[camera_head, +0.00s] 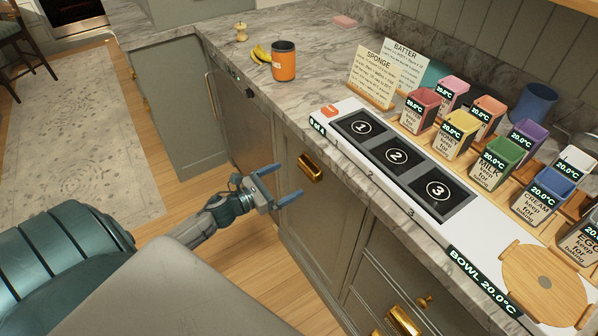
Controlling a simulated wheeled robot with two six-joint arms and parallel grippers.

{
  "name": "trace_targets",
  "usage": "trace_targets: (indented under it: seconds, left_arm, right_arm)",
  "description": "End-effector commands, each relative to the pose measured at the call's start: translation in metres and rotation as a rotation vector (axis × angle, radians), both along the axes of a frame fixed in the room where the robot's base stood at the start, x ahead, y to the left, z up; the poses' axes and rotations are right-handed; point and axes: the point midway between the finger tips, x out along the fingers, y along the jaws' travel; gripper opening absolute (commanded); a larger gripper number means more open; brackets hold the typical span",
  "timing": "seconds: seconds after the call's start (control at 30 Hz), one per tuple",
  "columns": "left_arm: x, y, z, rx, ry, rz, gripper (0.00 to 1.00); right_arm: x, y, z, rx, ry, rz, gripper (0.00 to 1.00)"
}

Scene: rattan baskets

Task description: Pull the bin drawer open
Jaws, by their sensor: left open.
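A tall green-grey cabinet front (322,214), which looks like the bin drawer, sits under the counter and appears closed. A gold cup handle (310,168) is on its upper part. My left gripper (285,182) is open and empty, just left of the handle, with its two fingers pointing toward the cabinet front. A gap shows between the fingers and the handle in the picture; the exact depth is hard to tell. My right gripper is not in view.
Another drawer stack with gold handles (403,320) stands to the right, and a dishwasher-like front (238,125) to the left. The marble counter (330,62) holds an orange can (284,62), labelled containers (498,160) and a numbered tray (348,152). The wooden floor (255,255) before the cabinets is clear.

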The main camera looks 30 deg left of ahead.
Motion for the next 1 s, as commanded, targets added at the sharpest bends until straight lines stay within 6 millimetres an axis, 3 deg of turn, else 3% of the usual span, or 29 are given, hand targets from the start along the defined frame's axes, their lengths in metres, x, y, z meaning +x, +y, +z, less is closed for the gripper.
trace_targets:
  seconds: [0.13, 0.3, 0.43, 0.77, 1.0]
  left_arm:
    - [0.024, -0.01, 0.005, -0.003, -0.003, 0.002, 1.0]
    - [0.043, -0.017, 0.003, -0.004, -0.001, 0.002, 1.0]
    - [0.05, -0.02, 0.001, -0.002, 0.001, 0.0, 1.0]
    - [0.052, -0.021, 0.0, -0.001, 0.001, 0.0, 1.0]
    - [0.052, -0.021, 0.0, -0.001, 0.001, 0.0, 0.53]
  right_arm:
    - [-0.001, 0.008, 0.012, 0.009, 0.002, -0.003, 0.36]
    - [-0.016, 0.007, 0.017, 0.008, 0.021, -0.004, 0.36]
    - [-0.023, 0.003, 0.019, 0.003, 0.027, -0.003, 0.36]
    - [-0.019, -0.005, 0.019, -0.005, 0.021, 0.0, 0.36]
    - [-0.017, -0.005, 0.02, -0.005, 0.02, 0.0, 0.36]
